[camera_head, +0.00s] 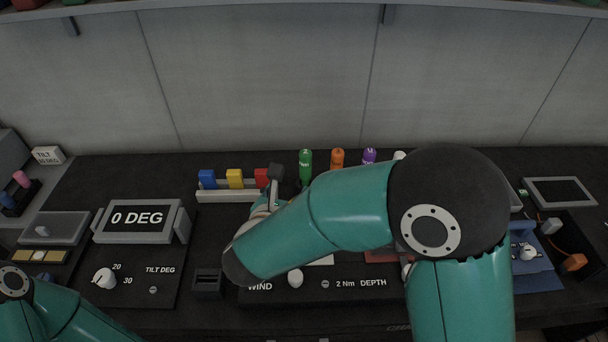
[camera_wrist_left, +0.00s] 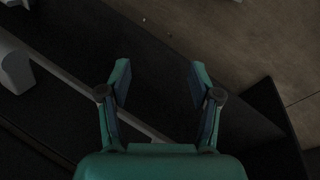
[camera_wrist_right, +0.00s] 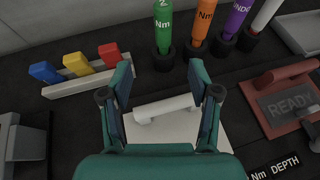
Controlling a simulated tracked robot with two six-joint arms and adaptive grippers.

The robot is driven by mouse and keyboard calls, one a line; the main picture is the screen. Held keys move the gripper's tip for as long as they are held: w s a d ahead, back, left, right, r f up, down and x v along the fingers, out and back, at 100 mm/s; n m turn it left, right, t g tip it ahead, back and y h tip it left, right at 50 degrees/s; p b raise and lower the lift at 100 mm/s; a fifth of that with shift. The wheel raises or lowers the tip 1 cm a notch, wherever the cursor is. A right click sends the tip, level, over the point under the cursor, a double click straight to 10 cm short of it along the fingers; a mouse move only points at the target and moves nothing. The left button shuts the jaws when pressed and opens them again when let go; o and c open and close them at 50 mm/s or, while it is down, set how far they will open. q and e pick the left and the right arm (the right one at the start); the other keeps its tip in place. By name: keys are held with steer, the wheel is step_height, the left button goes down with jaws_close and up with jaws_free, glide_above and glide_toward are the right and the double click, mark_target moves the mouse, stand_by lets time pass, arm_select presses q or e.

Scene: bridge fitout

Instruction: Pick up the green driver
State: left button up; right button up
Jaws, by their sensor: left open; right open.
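The green driver (camera_head: 305,162) stands upright at the back of the bench, left of an orange driver (camera_head: 337,158) and a purple driver (camera_head: 369,156). In the right wrist view the green driver (camera_wrist_right: 163,25) stands in a dark round holder, ahead of the fingers and a little right of centre. My right gripper (camera_wrist_right: 160,82) is open and empty, apart from the green driver. In the head view my right arm hides most of that gripper. My left gripper (camera_wrist_left: 160,82) is open and empty in the left wrist view, above dark surfaces and the floor.
A white handle (camera_wrist_right: 163,107) on a pale plate lies below my right fingers. A rack with blue, yellow and red blocks (camera_wrist_right: 80,65) is at the left. A white driver (camera_wrist_right: 266,14) stands beyond the purple one. A red "READY" device (camera_wrist_right: 288,96) is at the right.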

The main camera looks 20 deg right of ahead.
mark_target(304, 166)
steer(key=x, duration=0.3)
steer(key=p+x, duration=0.1)
steer(key=x, duration=0.3)
steer(key=p+x, duration=0.1)
steer(key=x, duration=0.3)
steer(key=shift+s+d+r, duration=0.1)
steer(key=shift+s+d, duration=0.05)
steer(key=shift+d, duration=0.15)
steer(key=p+x, duration=0.2)
steer(key=x, duration=0.2)
steer(key=shift+w+r+p, duration=0.1)
steer(key=shift+w+p, duration=0.1)
steer(key=shift+p, duration=0.1)
steer(key=shift+w+d+f, duration=0.25)
steer(key=shift+w+f, duration=0.05)
steer(key=shift+w, duration=0.15)
jaws_close()
